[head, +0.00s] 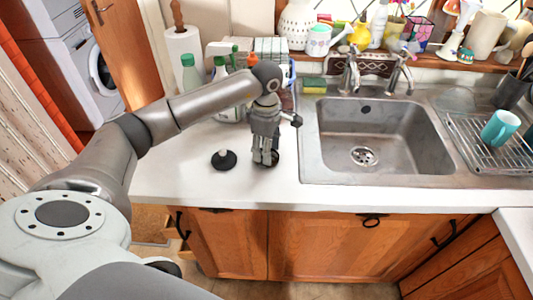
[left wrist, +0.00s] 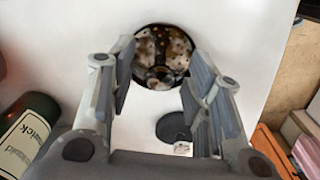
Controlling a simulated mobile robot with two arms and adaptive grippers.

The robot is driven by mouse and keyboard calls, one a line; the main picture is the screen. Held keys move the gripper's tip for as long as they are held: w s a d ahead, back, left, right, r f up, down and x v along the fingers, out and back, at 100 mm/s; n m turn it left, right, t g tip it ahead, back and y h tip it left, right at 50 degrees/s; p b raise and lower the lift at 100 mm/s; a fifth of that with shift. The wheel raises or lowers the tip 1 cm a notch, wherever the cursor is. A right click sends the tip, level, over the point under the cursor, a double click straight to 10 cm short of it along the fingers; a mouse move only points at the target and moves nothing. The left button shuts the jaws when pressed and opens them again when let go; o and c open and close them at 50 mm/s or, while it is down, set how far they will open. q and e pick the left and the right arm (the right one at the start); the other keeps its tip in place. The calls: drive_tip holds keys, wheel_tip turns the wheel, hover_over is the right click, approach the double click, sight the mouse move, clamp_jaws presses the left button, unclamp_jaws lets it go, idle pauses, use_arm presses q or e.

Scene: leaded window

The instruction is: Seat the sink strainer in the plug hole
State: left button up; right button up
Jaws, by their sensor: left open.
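The sink strainer (left wrist: 163,52) is a round, dark-rimmed, perforated metal disc lying on the white counter. In the head view only a dark edge of it (head: 276,158) shows behind my fingers. My left gripper (head: 265,160) points down over it, open and empty. In the left wrist view the fingers (left wrist: 158,75) stand apart, with the strainer just beyond and between their tips. I cannot tell whether they touch it. The plug hole (head: 364,156) is a round metal drain in the grey sink's floor and looks uncovered. My right gripper is not in view.
Bottles (head: 191,75) and a sponge (head: 314,85) are behind. The sink's raised rim (head: 310,165) lies to the right, with taps (head: 375,72) behind and a dish rack (head: 490,150) beyond.

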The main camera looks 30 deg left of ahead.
use_arm(q)
clamp_jaws()
drive_tip(key=shift+r, duration=0.1)
idle(0.4)
